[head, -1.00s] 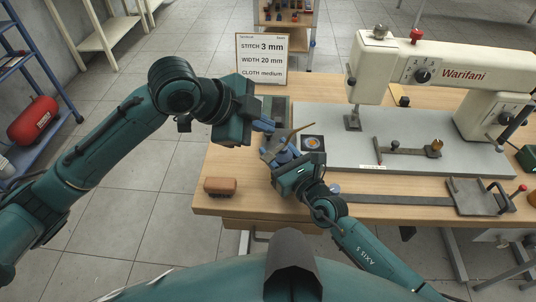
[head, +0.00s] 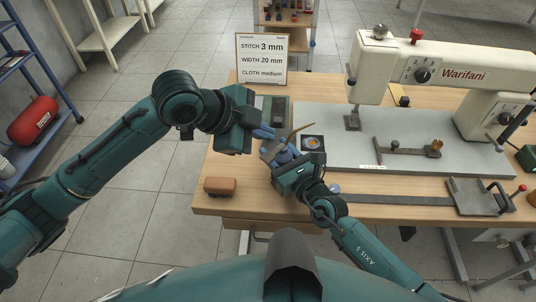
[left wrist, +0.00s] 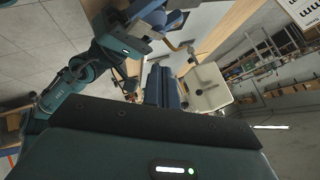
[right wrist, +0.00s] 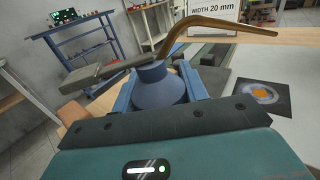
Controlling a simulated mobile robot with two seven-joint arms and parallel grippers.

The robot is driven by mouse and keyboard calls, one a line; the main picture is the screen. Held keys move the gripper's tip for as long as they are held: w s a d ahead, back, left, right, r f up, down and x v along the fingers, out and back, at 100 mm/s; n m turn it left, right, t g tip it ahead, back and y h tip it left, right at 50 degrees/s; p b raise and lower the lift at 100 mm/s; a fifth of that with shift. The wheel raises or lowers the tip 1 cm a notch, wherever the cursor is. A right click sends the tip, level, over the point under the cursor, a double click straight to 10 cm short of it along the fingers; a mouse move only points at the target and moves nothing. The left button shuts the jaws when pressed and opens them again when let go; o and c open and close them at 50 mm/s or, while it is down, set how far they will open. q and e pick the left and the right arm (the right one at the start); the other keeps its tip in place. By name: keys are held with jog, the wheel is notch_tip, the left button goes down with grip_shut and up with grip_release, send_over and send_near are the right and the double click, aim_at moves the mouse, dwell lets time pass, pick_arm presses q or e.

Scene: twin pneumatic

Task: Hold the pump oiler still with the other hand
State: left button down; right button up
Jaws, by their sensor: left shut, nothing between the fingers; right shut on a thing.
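The pump oiler (right wrist: 158,88) is a small blue-grey conical can with a bent brass spout and a flat grey lever. It stands out clearly in the right wrist view, between the blue fingers of my right gripper (right wrist: 160,98), which is shut on its body. In the head view the oiler (head: 280,151) is partly covered by my right gripper (head: 288,161) and sits over the bench's left part. My left gripper (head: 266,133) is shut and empty, its fingertips close beside the oiler's upper left. I cannot tell whether they touch it. Its blue fingers (left wrist: 160,85) show together in the left wrist view.
A brown rounded block (head: 220,186) lies at the wooden bench's front left. A square card (head: 313,143) lies right of the oiler. The sewing machine (head: 440,65) and its grey bed fill the right. A sign (head: 261,58) stands behind.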

aim_at(267, 156)
pick_arm(q)
jog(key=shift+f, duration=1.85)
jog(key=shift+f, duration=0.1)
dwell(0.5)
jog(key=shift+f, duration=0.3)
jog(key=shift+a+f, duration=0.1)
jog(key=shift+f, duration=1.1)
dwell(1.0)
dwell(0.4)
jog(key=shift+r, duration=1.65)
jog(key=shift+r, duration=0.1)
jog(key=shift+r, duration=2.4)
